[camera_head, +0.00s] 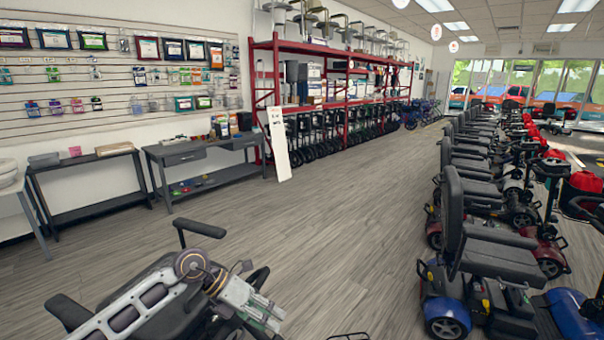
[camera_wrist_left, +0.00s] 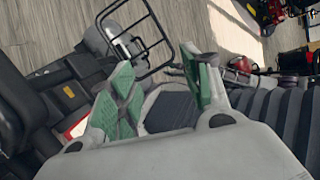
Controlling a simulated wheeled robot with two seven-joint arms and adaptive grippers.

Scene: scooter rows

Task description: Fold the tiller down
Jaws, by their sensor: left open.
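A black scooter (camera_head: 165,300) with a seat and padded armrests stands close in front of me at the lower left of the head view. My left gripper (camera_head: 270,318) is over its front part, with its fingers apart and nothing held between them. In the left wrist view, the green-padded fingers (camera_wrist_left: 168,88) are spread. A dark ribbed sleeve (camera_wrist_left: 280,115) lies to their right, possibly part of the tiller; I cannot tell whether it touches the gripper. A black wire frame (camera_wrist_left: 140,35) shows beyond the fingers. The tiller is not clearly visible in the head view. My right gripper is not in view.
A row of scooters (camera_head: 490,255) lines the right side. Grey tables (camera_head: 195,150) stand along the left wall, and a red rack (camera_head: 330,85) stands behind. The wooden floor (camera_head: 330,230) between is clear.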

